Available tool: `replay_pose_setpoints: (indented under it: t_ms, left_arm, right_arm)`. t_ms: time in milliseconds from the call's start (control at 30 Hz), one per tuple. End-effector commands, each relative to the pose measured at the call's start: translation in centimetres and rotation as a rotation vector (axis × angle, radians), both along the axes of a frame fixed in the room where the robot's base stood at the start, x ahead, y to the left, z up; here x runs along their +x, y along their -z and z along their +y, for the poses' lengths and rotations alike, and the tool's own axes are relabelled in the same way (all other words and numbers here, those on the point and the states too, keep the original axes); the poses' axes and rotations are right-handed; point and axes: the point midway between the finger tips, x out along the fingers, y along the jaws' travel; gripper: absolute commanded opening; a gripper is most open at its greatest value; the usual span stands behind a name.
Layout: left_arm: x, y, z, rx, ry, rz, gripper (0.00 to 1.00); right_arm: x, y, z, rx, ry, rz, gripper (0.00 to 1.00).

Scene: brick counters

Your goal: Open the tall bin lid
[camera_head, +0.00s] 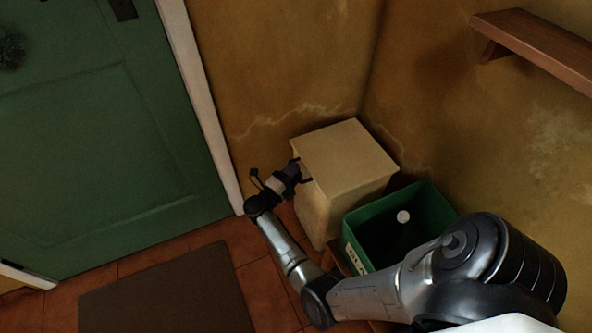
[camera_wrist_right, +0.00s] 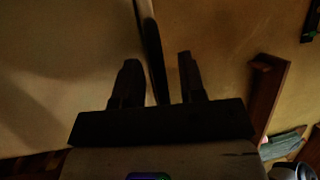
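The tall bin (camera_head: 325,210) is a cream box in the corner, with its flat lid (camera_head: 346,155) lying closed on top. My right gripper (camera_head: 302,172) is at the bin's left side, close to the lid's edge. In the right wrist view, my right gripper (camera_wrist_right: 158,60) has its two dark fingers apart. A thin dark edge (camera_wrist_right: 154,50) runs between them, with a gap visible on the right; it looks like the lid's rim, but the view is dark. I cannot tell whether a finger touches it. My left gripper is not in view.
A green door (camera_head: 90,130) is at the left. A wooden shelf (camera_head: 540,42) juts from the right wall. A dark mat (camera_head: 165,295) lies on the tiled floor.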

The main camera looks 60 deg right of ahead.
Motion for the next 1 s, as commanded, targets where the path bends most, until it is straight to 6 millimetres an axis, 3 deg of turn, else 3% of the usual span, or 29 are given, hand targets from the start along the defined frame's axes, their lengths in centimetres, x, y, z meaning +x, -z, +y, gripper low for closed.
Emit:
replay_pose_setpoints:
  t_ms: [333,733,1000]
  left_arm:
    - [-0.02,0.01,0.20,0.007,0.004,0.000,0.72]
    - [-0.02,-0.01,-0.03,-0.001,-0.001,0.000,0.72]
    - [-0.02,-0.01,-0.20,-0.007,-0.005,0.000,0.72]
  right_arm:
    - [-0.07,-0.06,-0.18,0.000,-0.001,0.000,0.37]
    - [-0.06,-0.04,-0.18,0.000,0.000,0.000,0.00]
    - [-0.06,-0.01,-0.16,0.000,-0.001,0.000,0.00]
